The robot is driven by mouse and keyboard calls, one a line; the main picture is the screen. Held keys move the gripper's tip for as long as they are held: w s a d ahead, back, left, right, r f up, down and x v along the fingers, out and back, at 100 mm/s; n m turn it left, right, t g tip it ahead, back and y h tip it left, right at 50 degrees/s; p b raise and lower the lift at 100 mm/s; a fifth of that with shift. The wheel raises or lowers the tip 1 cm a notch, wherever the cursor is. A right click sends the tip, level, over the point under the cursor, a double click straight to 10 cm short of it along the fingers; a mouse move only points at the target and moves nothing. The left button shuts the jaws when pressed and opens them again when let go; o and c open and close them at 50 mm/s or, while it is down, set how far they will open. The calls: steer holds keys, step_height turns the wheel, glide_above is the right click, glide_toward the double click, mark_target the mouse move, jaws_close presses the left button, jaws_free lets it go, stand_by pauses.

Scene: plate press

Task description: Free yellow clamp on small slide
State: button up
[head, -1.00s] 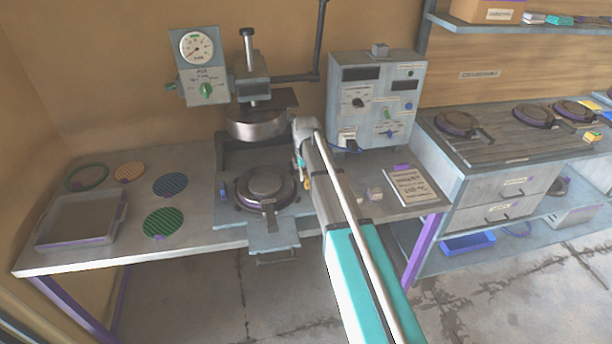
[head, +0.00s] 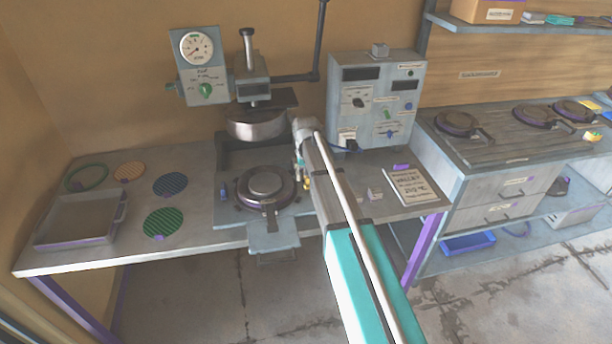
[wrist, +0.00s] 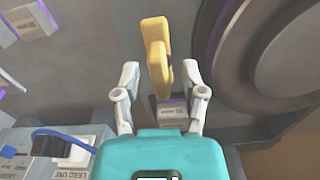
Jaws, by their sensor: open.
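The yellow clamp (wrist: 157,55) stands upright in the middle of the wrist view, above a small grey labelled block (wrist: 170,112) with a purple edge. I cannot tell for sure whether that block is the small slide. My gripper (wrist: 161,75) is open, one finger on each side of the clamp, with gaps showing on both sides. In the head view my gripper (head: 301,165) is at the right side of the press, and a small bit of yellow (head: 307,184) shows beside it. My arm hides much there.
A round dark plate with a purple ring (wrist: 275,50) lies close to the right of the clamp. A block marked LEAD ONE (wrist: 80,158) and a blue cable (wrist: 60,137) are at lower left. The control box (head: 375,100) stands behind my arm.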

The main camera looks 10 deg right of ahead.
steer(key=m, duration=0.3)
steer(key=shift+m, duration=0.4)
steer(key=m, duration=0.3)
steer(key=shift+m, duration=0.4)
step_height(320, 180, up, 14)
steer(key=p, duration=1.4)
steer(key=s+f+n+b, duration=0.4)
steer(key=s, duration=0.9)
steer(key=s+f+n+b, duration=0.4)
steer(key=s+f+b, duration=0.1)
steer(key=s, duration=0.8)
steer(key=shift+f+n, duration=0.15)
steer(key=shift+n, duration=0.15)
